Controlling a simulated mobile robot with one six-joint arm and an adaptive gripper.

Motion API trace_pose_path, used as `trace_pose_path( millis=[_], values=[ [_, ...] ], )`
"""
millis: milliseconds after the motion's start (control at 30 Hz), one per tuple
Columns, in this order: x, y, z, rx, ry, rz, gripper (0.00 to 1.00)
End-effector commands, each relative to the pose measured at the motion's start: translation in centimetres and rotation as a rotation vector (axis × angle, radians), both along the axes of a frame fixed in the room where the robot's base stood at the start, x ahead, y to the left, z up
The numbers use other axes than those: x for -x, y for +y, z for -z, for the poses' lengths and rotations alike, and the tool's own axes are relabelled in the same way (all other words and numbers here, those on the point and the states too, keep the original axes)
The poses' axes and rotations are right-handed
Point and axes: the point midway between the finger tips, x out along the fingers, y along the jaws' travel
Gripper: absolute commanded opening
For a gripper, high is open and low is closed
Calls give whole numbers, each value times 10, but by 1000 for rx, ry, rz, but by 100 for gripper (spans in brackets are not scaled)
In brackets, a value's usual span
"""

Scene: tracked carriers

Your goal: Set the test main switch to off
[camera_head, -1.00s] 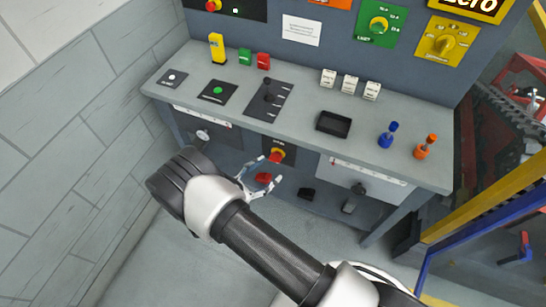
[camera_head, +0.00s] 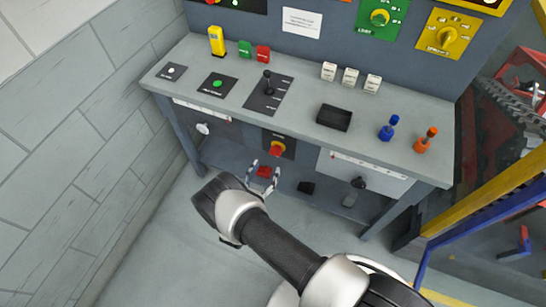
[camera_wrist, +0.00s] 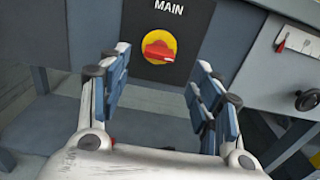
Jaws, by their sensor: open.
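The main switch (camera_head: 277,149) is a red handle on a yellow disc, on a dark plate on the console's front below the desk top. In the wrist view the red handle (camera_wrist: 158,50) lies roughly horizontal on the yellow disc, under the label "MAIN". My gripper (camera_head: 264,173) is just below and in front of the switch in the head view. In the wrist view my gripper (camera_wrist: 160,70) is open, its two fingers apart with the switch ahead between them. Nothing is held, and the fingers are apart from the handle.
The desk top (camera_head: 300,108) juts out above the switch. A dark round knob (camera_head: 359,183) sits on a pale panel to the right, and another knob (camera_head: 203,128) is to the left. A red item (camera_head: 264,172) and a black pedal (camera_head: 306,187) show low down.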

Motion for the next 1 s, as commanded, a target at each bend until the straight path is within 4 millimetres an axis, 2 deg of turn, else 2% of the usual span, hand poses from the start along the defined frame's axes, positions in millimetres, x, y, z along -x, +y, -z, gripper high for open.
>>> trace_pose_path(
  millis=[33,200,400,800,1000],
  values=[
    [-12,-6,1,-2,-2,6,58],
    [-42,-17,1,-2,-2,5,58],
    [-64,-24,1,-2,-1,2,58],
    [-70,-26,0,-1,0,0,58],
    [-70,-26,0,-1,0,0,44]
  ],
)
